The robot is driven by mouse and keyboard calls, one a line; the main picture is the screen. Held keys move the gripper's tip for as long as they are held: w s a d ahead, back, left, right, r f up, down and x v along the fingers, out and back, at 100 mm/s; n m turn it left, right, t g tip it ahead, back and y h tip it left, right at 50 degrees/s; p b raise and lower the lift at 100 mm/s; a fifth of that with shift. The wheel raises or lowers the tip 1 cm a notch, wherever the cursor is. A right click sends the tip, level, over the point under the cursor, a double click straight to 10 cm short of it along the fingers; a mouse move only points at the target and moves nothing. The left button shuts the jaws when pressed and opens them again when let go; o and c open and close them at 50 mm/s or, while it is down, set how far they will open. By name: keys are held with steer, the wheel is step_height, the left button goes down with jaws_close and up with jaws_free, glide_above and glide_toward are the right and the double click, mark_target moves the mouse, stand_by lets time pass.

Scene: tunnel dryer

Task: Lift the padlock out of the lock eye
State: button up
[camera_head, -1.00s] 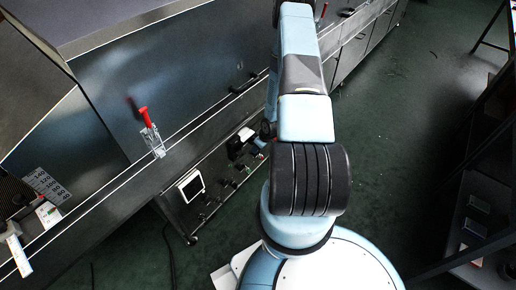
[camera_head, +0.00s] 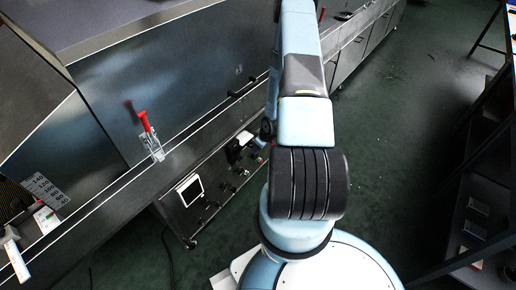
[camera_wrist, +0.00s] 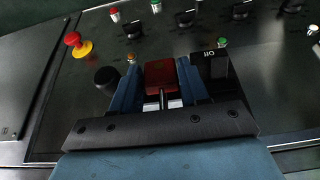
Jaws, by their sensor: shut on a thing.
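In the wrist view my gripper (camera_wrist: 160,76) is shut on a red padlock (camera_wrist: 160,71), with one blue finger on each side of its body. A thin grey metal bar, perhaps the shackle, runs from the red body towards the palm. I cannot make out the lock eye or tell whether the bar is still through it. In the head view the padlock is too small or hidden to make out, and my arm reaches towards the control panel on the dryer's side.
The dark control panel (camera_wrist: 75,100) carries a red-and-yellow stop button (camera_wrist: 78,44), a black knob (camera_wrist: 106,78), a switch marked "Off" (camera_wrist: 209,66) and several coloured buttons. A red-handled clamp (camera_head: 149,136) stands on the dryer's ledge.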

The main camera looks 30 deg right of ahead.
steer(key=shift+s+r, duration=0.15)
steer(key=shift+r, duration=0.55)
steer(key=shift+r, duration=0.1)
steer(key=shift+r, duration=1.4)
